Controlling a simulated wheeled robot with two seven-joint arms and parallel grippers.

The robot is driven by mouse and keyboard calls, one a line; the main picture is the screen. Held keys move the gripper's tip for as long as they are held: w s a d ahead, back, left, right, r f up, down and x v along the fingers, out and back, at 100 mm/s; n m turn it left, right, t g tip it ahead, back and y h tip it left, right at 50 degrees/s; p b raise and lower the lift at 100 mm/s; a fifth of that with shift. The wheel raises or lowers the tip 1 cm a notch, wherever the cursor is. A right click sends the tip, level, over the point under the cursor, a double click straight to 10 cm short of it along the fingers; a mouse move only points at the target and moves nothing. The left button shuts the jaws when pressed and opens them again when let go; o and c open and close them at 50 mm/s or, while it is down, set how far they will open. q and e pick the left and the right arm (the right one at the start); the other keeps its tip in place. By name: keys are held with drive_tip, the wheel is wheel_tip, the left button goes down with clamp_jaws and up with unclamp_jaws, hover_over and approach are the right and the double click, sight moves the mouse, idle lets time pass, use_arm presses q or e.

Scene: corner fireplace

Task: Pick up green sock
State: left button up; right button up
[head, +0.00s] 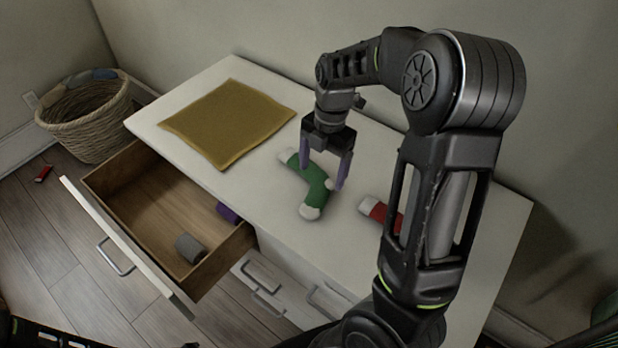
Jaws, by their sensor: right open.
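The green sock (312,182), with pale heel, toe and cuff, lies bent on the white dresser top (262,211). My right gripper (322,172) points down over it from the far side. Its two purple-tinted fingers are apart, one on each side of the sock's upper part. I cannot tell whether the fingers touch the sock or the dresser top. My left gripper is not in view; only a dark piece of my body shows at the lower left edge.
A red sock (378,211) lies right of the green one, partly behind my right arm. A mustard cloth (226,122) lies at the left. The open drawer (150,207) holds a grey roll (190,248) and a purple item (228,212). A wicker basket (88,118) and small red item (43,173) are on the floor.

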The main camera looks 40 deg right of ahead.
sight(319, 190)
drive_tip(key=shift+f, duration=0.2)
drive_tip(key=f, duration=0.3)
drive_tip(key=f+p, duration=0.1)
drive_tip(key=f, duration=0.1)
drive_tip(key=shift+s+a, duration=0.2)
drive_tip(key=shift+a, duration=0.2)
drive_tip(key=shift+r, duration=0.1)
drive_tip(key=shift+c, duration=0.5)
drive_tip(key=c, duration=1.3)
drive_tip(key=shift+r, duration=0.1)
wheel_tip(319, 190, up, 10)
drive_tip(key=shift+b, duration=0.4)
